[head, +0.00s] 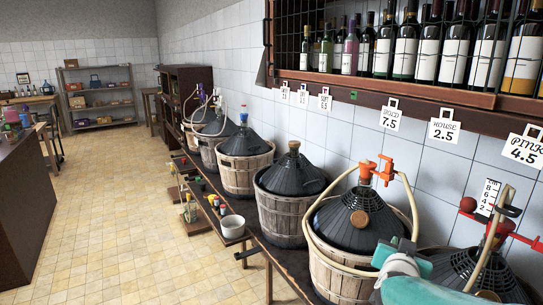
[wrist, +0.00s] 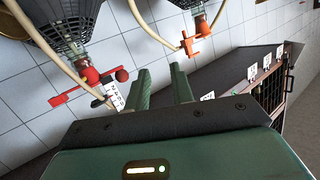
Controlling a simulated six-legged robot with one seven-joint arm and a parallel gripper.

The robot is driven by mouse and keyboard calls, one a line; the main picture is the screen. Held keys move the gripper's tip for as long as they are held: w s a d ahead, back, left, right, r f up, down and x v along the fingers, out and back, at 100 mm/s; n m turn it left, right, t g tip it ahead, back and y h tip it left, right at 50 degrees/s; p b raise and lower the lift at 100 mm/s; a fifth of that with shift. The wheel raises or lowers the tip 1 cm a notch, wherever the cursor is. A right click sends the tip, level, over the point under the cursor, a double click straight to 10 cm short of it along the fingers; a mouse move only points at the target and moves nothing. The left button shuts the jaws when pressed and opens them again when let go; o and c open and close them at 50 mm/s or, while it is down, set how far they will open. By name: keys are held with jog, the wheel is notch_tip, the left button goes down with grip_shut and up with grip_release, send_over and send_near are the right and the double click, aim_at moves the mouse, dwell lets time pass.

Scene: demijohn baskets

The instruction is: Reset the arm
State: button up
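My gripper (wrist: 160,78) shows in the wrist view with its two green fingers apart and nothing visible between them. In the head view my gripper (head: 397,252) is at the lower right, in front of the near demijohn baskets; its fingertips are hard to make out there. One demijohn basket (head: 348,272) has an orange tap and a pale hose looping around it. Another at the right edge has a black cover (head: 478,272) and a red tap (head: 497,232). The red tap (wrist: 90,75) and orange tap (wrist: 190,44) also show in the wrist view, which appears upside down.
More baskets (head: 285,215) line the wall on a long dark bench (head: 262,238). A caged bottle rack (head: 400,85) with price tags hangs above. A white bowl (head: 232,226) sits on a low step. The tiled floor (head: 110,220) at left is clear; a dark counter (head: 25,200) bounds it.

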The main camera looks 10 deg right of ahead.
jog(key=s+a+n+g+y, duration=0.1)
jog(key=s+a+n+y, duration=0.2)
jog(key=a, duration=0.5)
jog(key=s+a+n+y, duration=0.1)
jog(key=a+n+y, duration=0.2)
jog(key=a+y, duration=0.35)
jog(key=s+a+f+n+g, duration=0.1)
jog(key=s+a+g, duration=0.2)
jog(key=s, duration=0.4)
jog(key=s+a+f+n+g, duration=0.1)
jog(key=s+a+g, duration=0.1)
jog(key=s+a, duration=0.2)
jog(key=s, duration=0.3)
jog(key=shift+f+n+g+h, duration=0.15)
jog(key=shift+n+g+h, duration=0.15)
jog(key=shift+g+h, duration=0.1)
